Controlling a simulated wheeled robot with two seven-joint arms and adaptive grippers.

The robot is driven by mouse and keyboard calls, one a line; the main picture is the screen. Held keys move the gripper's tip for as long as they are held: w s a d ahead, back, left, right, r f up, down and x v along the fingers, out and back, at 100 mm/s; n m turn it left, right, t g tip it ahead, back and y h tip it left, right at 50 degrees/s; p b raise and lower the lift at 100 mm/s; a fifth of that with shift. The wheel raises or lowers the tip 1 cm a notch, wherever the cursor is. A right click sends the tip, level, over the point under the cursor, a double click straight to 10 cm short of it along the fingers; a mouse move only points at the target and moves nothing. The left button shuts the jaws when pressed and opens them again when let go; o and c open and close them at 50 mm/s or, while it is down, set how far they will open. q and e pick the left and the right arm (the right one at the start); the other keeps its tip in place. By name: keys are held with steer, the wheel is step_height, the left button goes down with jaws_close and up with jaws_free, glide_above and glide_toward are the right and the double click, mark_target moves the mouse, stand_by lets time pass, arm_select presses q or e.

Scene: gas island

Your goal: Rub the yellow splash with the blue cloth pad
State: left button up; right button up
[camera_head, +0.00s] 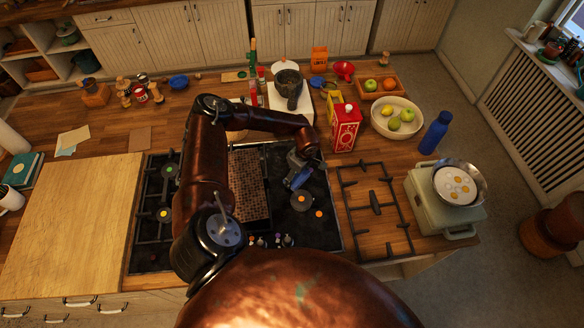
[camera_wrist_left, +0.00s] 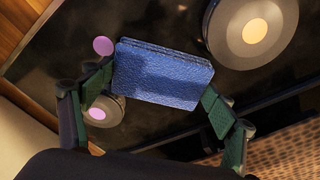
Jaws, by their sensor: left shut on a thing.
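My left gripper (camera_head: 299,176) is shut on the blue cloth pad (camera_wrist_left: 162,74). The pad is a flat textured block, gripped at its two ends, and shows as a small blue patch in the head view (camera_head: 300,180). It is over the dark hob (camera_head: 275,215); I cannot tell whether it touches. My right gripper is not in view.
A round burner (camera_head: 302,200) with an orange centre is in front of the pad; a smaller burner (camera_wrist_left: 100,112) is close beside it. A brown grid (camera_head: 249,185) lies left. A red carton (camera_head: 345,130) stands behind right, and a pan support (camera_head: 375,207) is to the right.

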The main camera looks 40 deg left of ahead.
arm_select(q)
steer(key=shift+s+a+r, duration=0.1)
steer(key=shift+s+a, duration=0.45)
steer(key=shift+s, duration=0.25)
steer(key=shift+s+a+r+p, duration=0.1)
steer(key=shift+r+p, duration=0.15)
steer(key=shift+r, duration=0.2)
steer(key=shift+s+a+r+p, duration=0.1)
steer(key=shift+r+p, duration=0.1)
steer(key=shift+r, duration=0.25)
steer(key=shift+w+d+r+p, duration=0.15)
steer(key=shift+w+r+p, duration=0.15)
steer(key=shift+r, duration=0.25)
steer(key=shift+w+d+r+p, duration=0.15)
steer(key=shift+r+p, duration=0.25)
steer(key=shift+r, duration=0.15)
step_height(320, 180, up, 2)
steer(key=shift+s+r+p, duration=0.15)
steer(key=shift+p, duration=0.55)
steer(key=shift+r+p, duration=0.45)
steer(key=shift+r, duration=0.35)
